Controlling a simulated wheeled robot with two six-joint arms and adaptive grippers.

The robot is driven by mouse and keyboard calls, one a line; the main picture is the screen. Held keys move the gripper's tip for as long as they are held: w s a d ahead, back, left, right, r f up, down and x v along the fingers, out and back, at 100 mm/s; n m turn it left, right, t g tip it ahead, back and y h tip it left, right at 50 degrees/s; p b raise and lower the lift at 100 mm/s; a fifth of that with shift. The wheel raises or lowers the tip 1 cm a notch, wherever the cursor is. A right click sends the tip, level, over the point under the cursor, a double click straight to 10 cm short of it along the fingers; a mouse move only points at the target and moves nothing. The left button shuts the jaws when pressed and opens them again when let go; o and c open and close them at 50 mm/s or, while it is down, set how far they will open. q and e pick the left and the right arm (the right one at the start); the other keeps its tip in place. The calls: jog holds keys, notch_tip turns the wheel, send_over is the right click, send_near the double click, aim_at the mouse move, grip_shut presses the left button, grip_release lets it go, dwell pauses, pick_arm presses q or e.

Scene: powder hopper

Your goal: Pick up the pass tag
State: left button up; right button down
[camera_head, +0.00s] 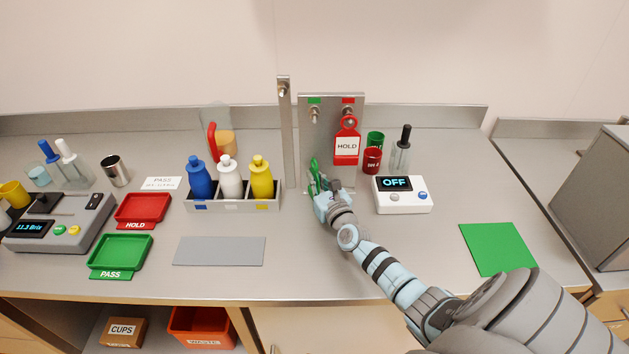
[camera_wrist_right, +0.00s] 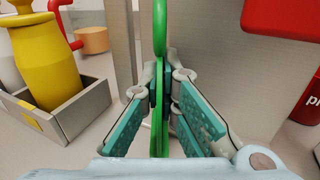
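The green pass tag (camera_head: 314,170) is in front of the lower left part of the upright metal hook plate, below and apart from the empty hook under the green label. In the right wrist view the tag (camera_wrist_right: 160,32) is seen edge-on, upright between the fingers. My right gripper (camera_head: 320,188) is shut on it; in the right wrist view the teal finger pads of the gripper (camera_wrist_right: 160,88) close on both sides of the tag. The tag's lettering is hidden. The left gripper is not in view.
The red HOLD tag (camera_head: 347,143) hangs on the plate's right hook. A bottle rack (camera_head: 236,207) stands left of the gripper; a white OFF device (camera_head: 403,195) stands right. A green tray (camera_head: 120,252) marked PASS and a red HOLD tray (camera_head: 142,208) are at left.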

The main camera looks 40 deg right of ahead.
jog(key=shift+s+a+r+p, duration=0.1)
jog(key=shift+r+p, duration=0.25)
jog(key=shift+r, duration=0.15)
notch_tip(320, 180, up, 7)
jog(key=p, duration=0.6)
jog(key=shift+f, duration=0.15)
jog(key=s+a, duration=1.2)
jog(key=s, duration=0.3)
jog(key=shift+s+f+b, duration=0.35)
jog(key=shift+f+b, duration=0.05)
